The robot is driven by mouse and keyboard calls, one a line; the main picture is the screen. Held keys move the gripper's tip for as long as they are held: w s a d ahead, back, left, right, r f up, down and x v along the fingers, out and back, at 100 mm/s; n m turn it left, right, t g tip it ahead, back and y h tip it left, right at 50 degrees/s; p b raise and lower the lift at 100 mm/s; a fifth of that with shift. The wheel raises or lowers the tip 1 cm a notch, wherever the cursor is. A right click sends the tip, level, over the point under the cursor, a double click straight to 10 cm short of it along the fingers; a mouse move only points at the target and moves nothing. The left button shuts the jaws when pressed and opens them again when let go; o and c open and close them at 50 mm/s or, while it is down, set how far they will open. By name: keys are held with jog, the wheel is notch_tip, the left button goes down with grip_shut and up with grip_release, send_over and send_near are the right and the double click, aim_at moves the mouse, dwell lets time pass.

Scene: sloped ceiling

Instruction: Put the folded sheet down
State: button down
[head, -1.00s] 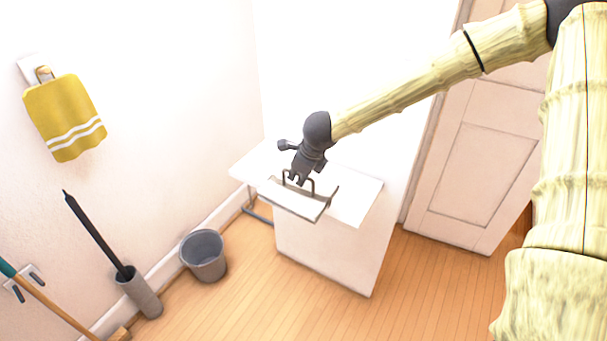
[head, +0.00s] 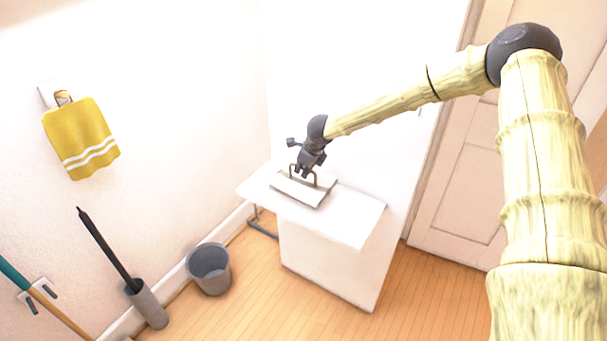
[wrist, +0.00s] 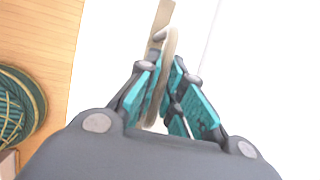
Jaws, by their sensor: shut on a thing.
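In the wrist view the teal finger pads of my gripper (wrist: 172,105) sit on either side of a thin beige edge of the sheet (wrist: 168,55). Most of the sheet is hidden there. I cannot tell whether the sheet touches the counter top.
The counter's right part is clear, with a wall behind it. A grey bucket (head: 210,270) stands on the wooden floor to its left, near a grey holder (head: 148,305) with a dark stick. A yellow towel (head: 82,140) hangs on the wall. A door (head: 460,190) is at right.

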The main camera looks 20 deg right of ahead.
jog(key=shift+w+r, duration=0.1)
jog(key=shift+w, duration=0.15)
jog(key=shift+d+f+p, duration=0.1)
jog(key=shift+f+p, duration=0.65)
jog(key=shift+f, duration=1.15)
jog(key=c, duration=1.6)
grip_release()
jog(key=shift+f, duration=0.1)
jog(key=shift+o, duration=0.3)
jog(key=shift+r, duration=0.2)
